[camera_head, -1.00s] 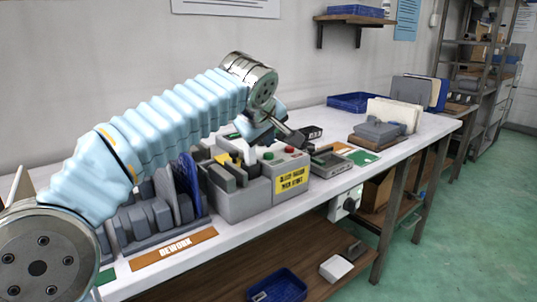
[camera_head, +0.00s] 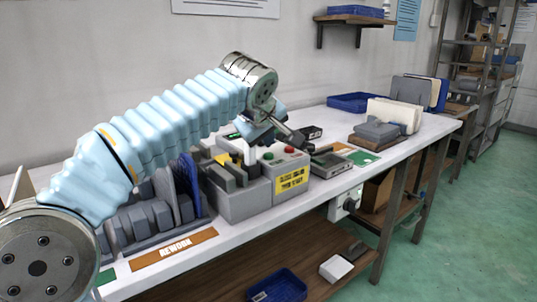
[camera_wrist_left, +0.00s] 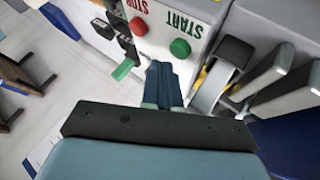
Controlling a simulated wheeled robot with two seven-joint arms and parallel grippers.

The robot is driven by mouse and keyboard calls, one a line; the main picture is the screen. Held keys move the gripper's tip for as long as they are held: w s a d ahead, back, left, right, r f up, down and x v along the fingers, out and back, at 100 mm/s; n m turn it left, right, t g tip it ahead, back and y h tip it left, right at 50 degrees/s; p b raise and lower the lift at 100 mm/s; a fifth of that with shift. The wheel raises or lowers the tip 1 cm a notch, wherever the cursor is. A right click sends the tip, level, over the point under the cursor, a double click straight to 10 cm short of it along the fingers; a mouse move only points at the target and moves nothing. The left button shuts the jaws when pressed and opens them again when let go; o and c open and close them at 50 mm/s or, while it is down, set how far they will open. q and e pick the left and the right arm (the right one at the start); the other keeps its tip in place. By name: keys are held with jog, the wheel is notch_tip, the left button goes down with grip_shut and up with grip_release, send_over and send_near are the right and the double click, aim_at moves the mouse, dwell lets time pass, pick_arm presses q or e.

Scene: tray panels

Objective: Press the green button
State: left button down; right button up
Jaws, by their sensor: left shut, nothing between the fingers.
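The green button (camera_head: 268,155) sits on top of a grey box (camera_head: 245,204) with a yellow label, beside a red button (camera_head: 290,149). In the left wrist view the green button (camera_wrist_left: 180,47) is by the word START and the red button (camera_wrist_left: 138,26) is by STOP. I cannot tell any contact. My right gripper is out of view.
A grey fixture with a clamp (camera_head: 226,172) adjoins the box on the left. A rack of grey parts and blue panels (camera_head: 187,185) stands further left, behind a REWORK label (camera_head: 174,249). A grey tray (camera_head: 332,164) lies to the right. A green part (camera_wrist_left: 123,68) is left of my fingers.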

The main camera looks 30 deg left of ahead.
pick_arm(q)
jog(key=shift+f, duration=0.1)
dwell(0.3)
jog(key=shift+f+b, duration=0.3)
jog(key=shift+b, duration=0.15)
